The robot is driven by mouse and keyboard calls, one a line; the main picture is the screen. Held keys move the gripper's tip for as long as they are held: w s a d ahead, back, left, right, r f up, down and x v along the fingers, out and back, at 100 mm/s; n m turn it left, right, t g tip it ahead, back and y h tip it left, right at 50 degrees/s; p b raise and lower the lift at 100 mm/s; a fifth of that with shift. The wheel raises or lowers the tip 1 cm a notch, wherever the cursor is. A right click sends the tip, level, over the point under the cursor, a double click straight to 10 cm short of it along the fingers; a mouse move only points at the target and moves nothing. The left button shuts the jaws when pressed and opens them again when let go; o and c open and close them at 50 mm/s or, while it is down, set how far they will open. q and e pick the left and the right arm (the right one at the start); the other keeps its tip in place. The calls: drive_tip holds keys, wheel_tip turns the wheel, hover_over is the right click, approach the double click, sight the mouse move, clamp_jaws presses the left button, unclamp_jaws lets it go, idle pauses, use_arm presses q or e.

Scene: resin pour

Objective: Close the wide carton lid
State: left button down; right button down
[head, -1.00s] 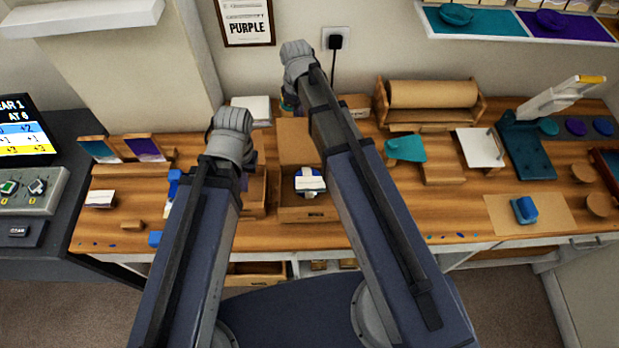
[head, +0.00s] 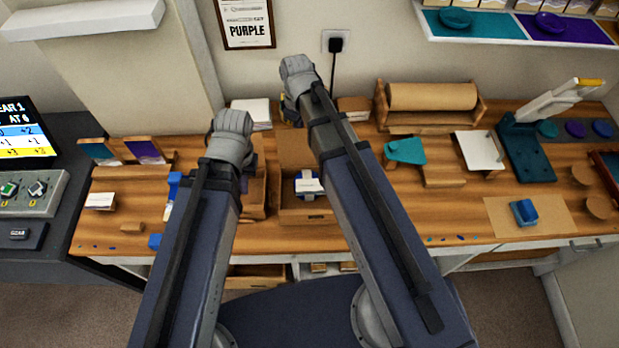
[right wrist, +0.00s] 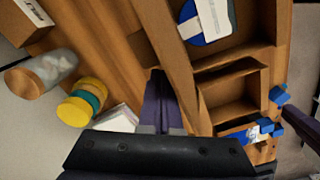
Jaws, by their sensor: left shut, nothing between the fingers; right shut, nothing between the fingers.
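The wide carton (head: 305,216) is a brown open box at the middle of the bench, with a blue round item and white card inside. Its lid (head: 297,150) stands raised at the back, partly hidden by my right arm. In the right wrist view the blue item (right wrist: 207,22) lies beside a long brown panel (right wrist: 175,50). My right gripper (right wrist: 157,80) is shut and empty close to that panel; whether it touches is unclear. In the head view its fingers are hidden behind the arm. My left gripper (head: 243,183) is shut and empty, mostly hidden by its wrist, over the box left of the carton.
A brown box (head: 257,205) adjoins the carton on the left. Behind are stacked white cards (head: 252,112); a clear jar (right wrist: 42,74) and stacked yellow and teal discs (right wrist: 80,103) show near my right gripper. A paper roll (head: 432,96) stands at back right.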

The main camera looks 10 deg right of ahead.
drive_tip(key=shift+s+a, duration=0.25)
drive_tip(key=shift+s, duration=1.05)
drive_tip(key=shift+s+a, duration=0.25)
drive_tip(key=shift+s, duration=1.05)
drive_tip(key=shift+w, duration=0.1)
wheel_tip(320, 180, up, 9)
drive_tip(key=p, duration=0.9)
hover_over(299, 148)
drive_tip(key=s, duration=0.2)
drive_tip(key=shift+a, duration=0.15)
